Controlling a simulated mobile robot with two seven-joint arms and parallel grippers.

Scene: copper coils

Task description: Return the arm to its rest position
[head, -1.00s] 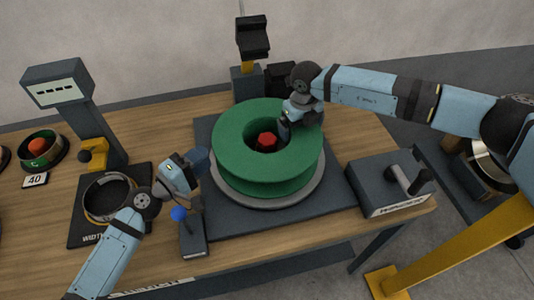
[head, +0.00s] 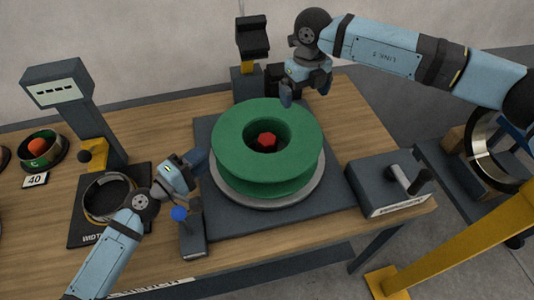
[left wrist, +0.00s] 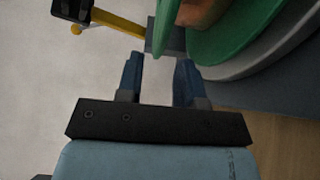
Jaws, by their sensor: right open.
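My left gripper (head: 199,160) is beside the left edge of the spool. The spool also shows at the upper right of the left wrist view (left wrist: 235,35).
A crank box (head: 390,190) stands at the table's right. A blue-knobbed lever (head: 180,214) stands close below my left gripper. A dark post (head: 252,45) rises behind the spool. A display stand (head: 57,85) and a ring on a dark pad (head: 76,235) are at left.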

